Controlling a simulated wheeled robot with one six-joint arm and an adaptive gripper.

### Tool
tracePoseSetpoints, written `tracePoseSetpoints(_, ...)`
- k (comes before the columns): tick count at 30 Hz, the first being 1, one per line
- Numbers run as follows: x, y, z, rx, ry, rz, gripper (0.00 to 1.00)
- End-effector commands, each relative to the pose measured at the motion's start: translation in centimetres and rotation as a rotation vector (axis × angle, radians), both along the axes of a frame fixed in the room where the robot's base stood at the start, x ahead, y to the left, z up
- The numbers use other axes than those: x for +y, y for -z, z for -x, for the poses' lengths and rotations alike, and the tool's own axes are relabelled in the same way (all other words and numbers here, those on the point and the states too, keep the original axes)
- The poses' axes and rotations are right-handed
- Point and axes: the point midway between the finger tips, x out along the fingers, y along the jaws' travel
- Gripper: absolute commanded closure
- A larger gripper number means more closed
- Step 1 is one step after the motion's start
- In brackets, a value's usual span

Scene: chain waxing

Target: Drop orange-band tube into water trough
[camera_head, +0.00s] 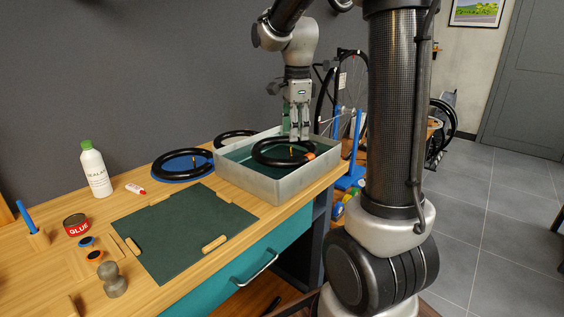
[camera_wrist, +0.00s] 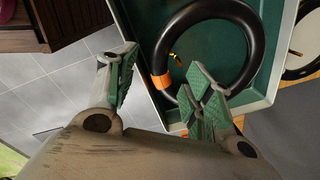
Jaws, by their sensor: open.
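The orange-band tube is a black ring (camera_head: 262,157) inside the metal-walled water trough (camera_head: 281,190) on the bench. Its orange band (camera_wrist: 160,84) and brass valve (camera_wrist: 176,57) show in the wrist view, where the tube (camera_wrist: 250,21) lies against the trough's green inside (camera_wrist: 139,22). My gripper (camera_head: 294,137) is above the trough, pointing down. In the wrist view my gripper (camera_wrist: 165,90) is open with its green-padded fingers spread, and nothing is between them. The fingers overlap part of the tube's near side in that view; whether they touch it I cannot tell.
A black tube on a blue round mat (camera_head: 209,169) lies left of the trough, with another tube (camera_head: 233,134) behind. A dark green mat (camera_head: 185,232) lies in front. A white bottle (camera_head: 95,170), a glue tin (camera_head: 76,225) and small items stand at the left.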

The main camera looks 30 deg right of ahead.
Motion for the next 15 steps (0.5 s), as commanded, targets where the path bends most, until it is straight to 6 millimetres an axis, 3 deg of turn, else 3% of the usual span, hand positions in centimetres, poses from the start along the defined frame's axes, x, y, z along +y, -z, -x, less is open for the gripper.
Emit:
tracePoseSetpoints(6,0.1,-3.9,0.1,-0.002,0.000,0.000,0.49)
tracePoseSetpoints(15,0.1,-5.1,0.3,0.000,0.000,0.000,0.49)
